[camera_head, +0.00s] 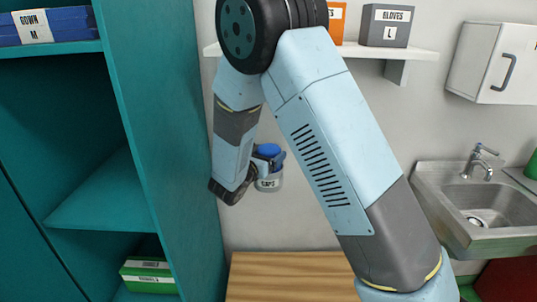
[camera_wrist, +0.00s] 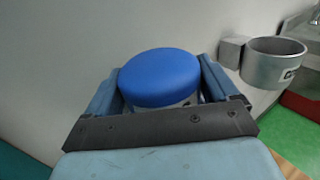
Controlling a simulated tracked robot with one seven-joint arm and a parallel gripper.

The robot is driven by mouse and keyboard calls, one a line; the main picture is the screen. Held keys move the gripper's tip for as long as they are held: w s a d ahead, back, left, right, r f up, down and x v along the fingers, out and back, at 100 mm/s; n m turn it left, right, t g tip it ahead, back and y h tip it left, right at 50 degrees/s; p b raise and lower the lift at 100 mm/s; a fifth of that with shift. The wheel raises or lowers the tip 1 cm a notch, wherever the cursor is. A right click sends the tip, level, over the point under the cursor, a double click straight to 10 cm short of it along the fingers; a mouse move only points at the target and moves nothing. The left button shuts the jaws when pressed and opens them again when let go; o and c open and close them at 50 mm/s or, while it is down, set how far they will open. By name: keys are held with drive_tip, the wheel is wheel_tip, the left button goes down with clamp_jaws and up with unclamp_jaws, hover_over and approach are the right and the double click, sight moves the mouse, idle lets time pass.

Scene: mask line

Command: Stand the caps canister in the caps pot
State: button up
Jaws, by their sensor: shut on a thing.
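My gripper (camera_wrist: 160,95) is shut on a canister with a round blue lid (camera_wrist: 158,76). In the wrist view the lid stands between the two fingers, and most of the body below is hidden. In the head view the blue lid (camera_head: 268,150) shows past my wrist.
A teal shelf unit (camera_head: 150,130) stands on the left, with a green box (camera_head: 150,277) low down. A wooden top (camera_head: 290,280) lies below the pot. A steel sink (camera_head: 475,200) is on the right. A wall shelf (camera_head: 390,50) holds boxes above.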

drive_tip(key=shift+f, duration=0.45)
drive_tip(key=o, duration=0.9)
drive_tip(key=shift+r, duration=0.1)
drive_tip(key=shift+r, duration=0.2)
drive_tip(key=shift+s+a+r, duration=0.2)
drive_tip(key=v, duration=1.1)
drive_tip(key=shift+s, duration=0.25)
